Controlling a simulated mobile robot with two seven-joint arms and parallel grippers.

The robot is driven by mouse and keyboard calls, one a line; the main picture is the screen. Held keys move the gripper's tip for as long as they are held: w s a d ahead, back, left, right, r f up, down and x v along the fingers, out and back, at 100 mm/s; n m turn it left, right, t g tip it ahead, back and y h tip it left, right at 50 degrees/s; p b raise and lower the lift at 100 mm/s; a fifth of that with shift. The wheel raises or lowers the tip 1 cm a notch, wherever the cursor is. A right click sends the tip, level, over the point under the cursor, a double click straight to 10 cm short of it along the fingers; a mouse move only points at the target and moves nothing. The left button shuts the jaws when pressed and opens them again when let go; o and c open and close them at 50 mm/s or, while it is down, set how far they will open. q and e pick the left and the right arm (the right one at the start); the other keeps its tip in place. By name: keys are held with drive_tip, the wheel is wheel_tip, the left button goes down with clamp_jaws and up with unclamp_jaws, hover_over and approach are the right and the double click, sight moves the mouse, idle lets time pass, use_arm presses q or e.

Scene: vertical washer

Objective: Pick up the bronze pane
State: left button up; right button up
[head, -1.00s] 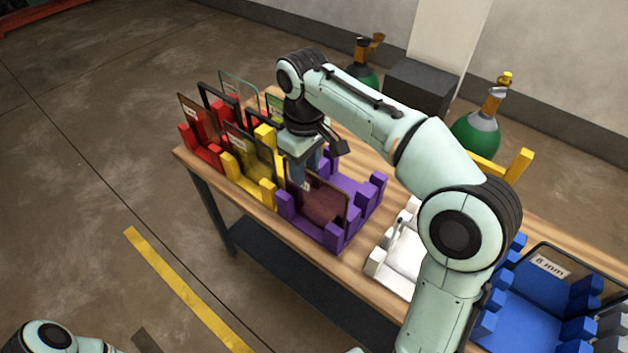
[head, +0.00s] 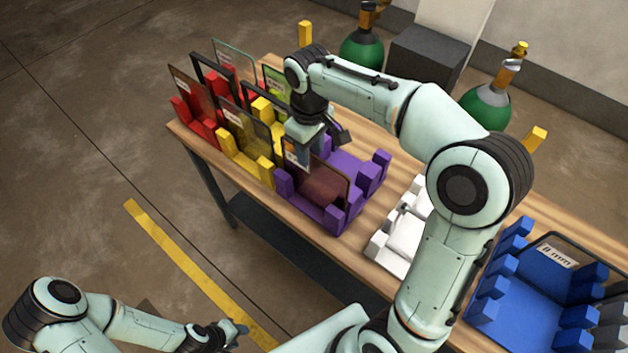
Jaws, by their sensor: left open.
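A brown-tinted pane (head: 322,184) stands upright in the purple rack (head: 335,218), with a white label near its upper left corner. Another brownish pane (head: 190,95) stands in the red rack (head: 207,132); from tint alone I cannot tell which is the bronze one. My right gripper (head: 303,152) points down at the upper left corner of the pane in the purple rack. Its fingers are partly hidden, so their grip is unclear. My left gripper (head: 238,334) is open and empty at the bottom left, over the floor and away from the table.
Other panes stand in the yellow rack (head: 240,158) and the red rack. A white rack (head: 385,247) and a blue rack (head: 520,290) with an 8 mm pane (head: 556,256) are to the right. Green cylinders (head: 362,50) stand behind the wooden table (head: 277,215).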

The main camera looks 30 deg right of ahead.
hover_over(314, 182)
drive_tip(key=f, duration=0.5)
drive_tip(key=shift+w+d, duration=0.1)
drive_tip(key=shift+w, duration=0.1)
clamp_jaws()
drive_tip(key=shift+w+r, duration=0.1)
idle(1.0)
